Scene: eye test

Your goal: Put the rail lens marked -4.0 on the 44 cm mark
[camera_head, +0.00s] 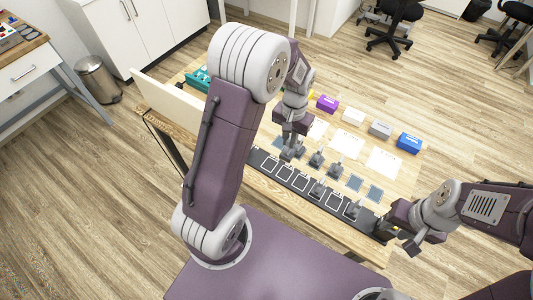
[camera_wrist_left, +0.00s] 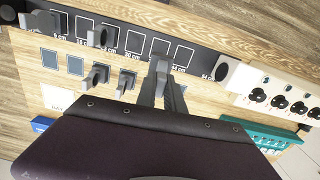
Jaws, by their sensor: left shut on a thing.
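My left gripper (camera_head: 290,153) is shut on a grey rail lens (camera_wrist_left: 160,66), which it holds at the black rail (camera_head: 270,165). In the left wrist view the lens is among the white outlined squares on the rail (camera_wrist_left: 207,62); I cannot tell whether it touches the rail. The gripper hides part of it and its mark is unreadable. Two other lenses stand on the rail (camera_head: 318,188) (camera_head: 352,211). Two more stand beside it, on the table (camera_head: 316,160) (camera_head: 333,169). My right gripper (camera_head: 398,240) is open and empty near the rail's right end.
The wooden table (camera_head: 405,175) carries white sheets (camera_head: 384,162) and dark pads (camera_head: 355,183). Purple (camera_head: 328,103), white (camera_head: 353,115), grey (camera_head: 380,130) and blue (camera_head: 409,142) boxes line its far side. A white panel (camera_head: 170,98) with knobs and a teal case (camera_head: 198,79) stand at the left end.

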